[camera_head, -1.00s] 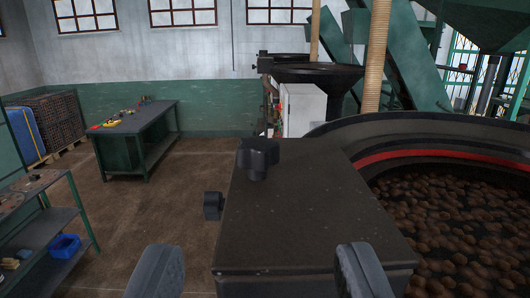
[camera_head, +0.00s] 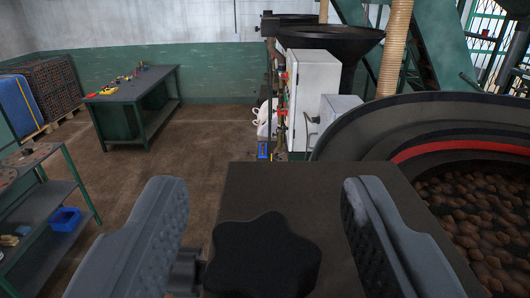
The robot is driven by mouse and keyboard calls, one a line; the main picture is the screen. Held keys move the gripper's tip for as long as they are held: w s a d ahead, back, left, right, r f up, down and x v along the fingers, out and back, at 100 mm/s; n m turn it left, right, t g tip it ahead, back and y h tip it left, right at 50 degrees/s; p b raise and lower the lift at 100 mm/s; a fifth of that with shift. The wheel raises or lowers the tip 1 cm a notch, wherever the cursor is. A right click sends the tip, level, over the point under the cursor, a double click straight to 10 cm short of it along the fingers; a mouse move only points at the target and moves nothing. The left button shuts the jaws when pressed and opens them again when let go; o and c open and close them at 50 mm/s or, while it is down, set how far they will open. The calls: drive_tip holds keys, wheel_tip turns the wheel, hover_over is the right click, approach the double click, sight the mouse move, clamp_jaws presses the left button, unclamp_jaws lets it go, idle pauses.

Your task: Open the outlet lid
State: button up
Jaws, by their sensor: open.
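My gripper (camera_head: 265,230) is open, with one grey finger on each side of the lower middle of the view. A black lobed knob (camera_head: 262,258) shows between the fingers, low in the picture; neither finger visibly touches it. The knob stands on a dark box-shaped outlet housing (camera_head: 300,190), which I take to carry the lid; the lid's edge cannot be told apart. A second, smaller dark knob (camera_head: 186,272) sits at the housing's left side, partly hidden by the left finger.
A round cooling tray (camera_head: 345,140) of brown beans curves along the right, against the housing. A white cabinet (camera_head: 312,95) and machinery stand behind. A green workbench (camera_head: 140,95) and a shelf (camera_head: 45,205) are at left. Open brown floor lies between.

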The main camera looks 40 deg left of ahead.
drive_tip(key=shift+w+a, duration=0.2)
clamp_jaws()
drive_tip(key=shift+d, duration=0.2)
drive_tip(key=shift+a, duration=0.1)
drive_tip(key=shift+a, duration=0.1)
